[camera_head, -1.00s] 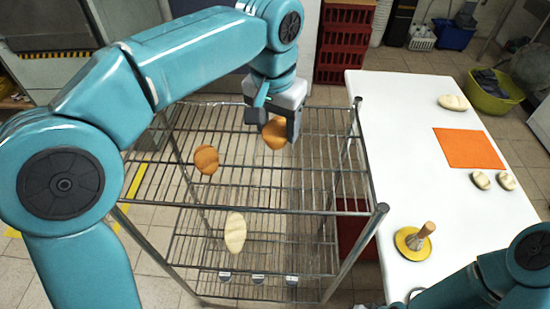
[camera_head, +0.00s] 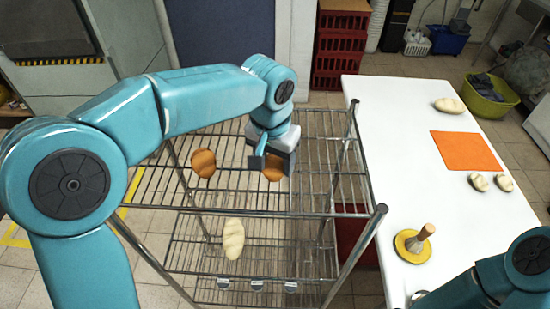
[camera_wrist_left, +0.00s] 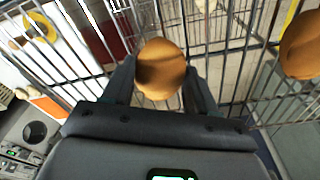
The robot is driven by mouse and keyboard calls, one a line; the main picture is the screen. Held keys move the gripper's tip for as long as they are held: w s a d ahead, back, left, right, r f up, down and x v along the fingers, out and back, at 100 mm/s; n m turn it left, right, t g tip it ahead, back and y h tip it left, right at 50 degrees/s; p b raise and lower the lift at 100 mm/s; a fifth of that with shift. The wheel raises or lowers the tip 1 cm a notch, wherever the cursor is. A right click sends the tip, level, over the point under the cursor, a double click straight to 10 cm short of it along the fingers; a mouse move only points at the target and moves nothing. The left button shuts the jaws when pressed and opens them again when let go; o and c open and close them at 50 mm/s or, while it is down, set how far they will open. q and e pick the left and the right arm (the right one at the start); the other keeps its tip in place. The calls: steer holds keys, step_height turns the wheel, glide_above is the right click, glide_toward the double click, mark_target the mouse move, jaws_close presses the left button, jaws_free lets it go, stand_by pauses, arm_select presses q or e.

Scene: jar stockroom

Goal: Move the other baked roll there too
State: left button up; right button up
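My left gripper (camera_head: 272,162) is shut on a brown baked roll (camera_head: 273,172) over the top shelf of the wire rack (camera_head: 300,203). In the left wrist view this roll (camera_wrist_left: 160,68) sits between the two fingers. I cannot tell whether it touches the shelf wires. Another brown baked roll (camera_head: 203,163) lies on the top shelf to the left; it also shows at the right edge of the left wrist view (camera_wrist_left: 301,45). My right arm enters at the lower right, and its gripper is out of the picture.
A pale oval loaf (camera_head: 233,238) lies on a lower shelf. The white table (camera_head: 385,150) at right holds an orange mat (camera_head: 466,151), pale loaves (camera_head: 449,105) and a yellow disc with a wooden handle (camera_head: 413,246). Red crates (camera_head: 340,45) stand behind. Rack posts rise at the corners.

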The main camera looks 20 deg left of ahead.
mark_target(273, 165)
arm_select(q)
steer(key=o, duration=0.4)
steer(key=shift+c, duration=0.2)
steer(key=shift+w, duration=0.1)
steer(key=shift+r, duration=0.3)
step_height(273, 165, up, 12)
steer(key=s+p, duration=0.1)
steer(key=shift+s+f, duration=0.15)
steer(key=shift+s, duration=0.1)
